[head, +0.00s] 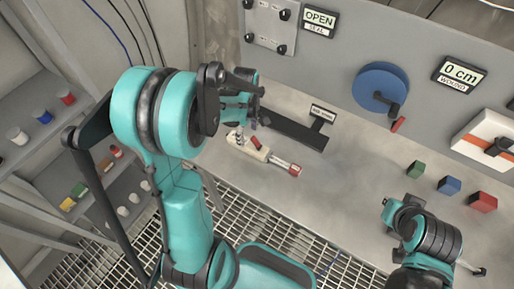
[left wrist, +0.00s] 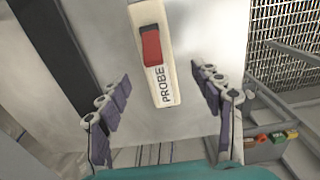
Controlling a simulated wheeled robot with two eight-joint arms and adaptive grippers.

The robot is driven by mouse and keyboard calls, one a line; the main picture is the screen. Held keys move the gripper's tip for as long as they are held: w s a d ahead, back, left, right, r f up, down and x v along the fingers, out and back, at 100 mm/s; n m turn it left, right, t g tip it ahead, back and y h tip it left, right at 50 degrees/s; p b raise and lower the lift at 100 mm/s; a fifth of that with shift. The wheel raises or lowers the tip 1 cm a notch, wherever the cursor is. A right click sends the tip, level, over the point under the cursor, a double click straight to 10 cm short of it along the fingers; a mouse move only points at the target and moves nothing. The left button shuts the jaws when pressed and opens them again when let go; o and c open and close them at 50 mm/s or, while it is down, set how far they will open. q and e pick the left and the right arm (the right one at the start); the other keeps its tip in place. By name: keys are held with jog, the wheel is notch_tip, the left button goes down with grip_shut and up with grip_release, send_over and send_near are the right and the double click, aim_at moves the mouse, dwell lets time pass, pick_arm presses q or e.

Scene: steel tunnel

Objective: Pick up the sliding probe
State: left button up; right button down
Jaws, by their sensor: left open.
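The sliding probe (head: 263,152) is a cream bar with a red switch on top and a red end, lying on the grey bench in the head view. In the left wrist view the probe (left wrist: 162,72) shows its red switch and the word PROBE. My left gripper (head: 240,108) is open above the bench by the probe's left end, and partly hidden by its own arm. In the left wrist view the two fingers of the left gripper (left wrist: 161,80) are spread, one on each side of the probe, with visible gaps. My right arm is at lower right; its finger state is unclear.
A black strip (head: 296,132) with a small sign (head: 322,113) lies behind the probe. A blue wheel (head: 380,88) is on the back panel. Green (head: 415,169), blue (head: 449,185) and red (head: 482,202) blocks stand at right. Grating (head: 310,245) lies below the bench edge.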

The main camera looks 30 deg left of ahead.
aim_at(249, 143)
pick_arm(q)
notch_tip(249, 143, down, 2)
jog(key=shift+a+f, duration=0.1)
jog(key=shift+a, duration=0.05)
jog(key=f+b, duration=0.1)
jog(key=f, duration=0.1)
jog(key=f+b, duration=0.1)
jog(key=f, duration=0.1)
jog(key=shift+w+d+f, duration=0.15)
jog(key=shift+d+f, duration=0.05)
jog(key=shift+f, duration=0.2)
jog(key=shift+r, duration=0.1)
grip_shut()
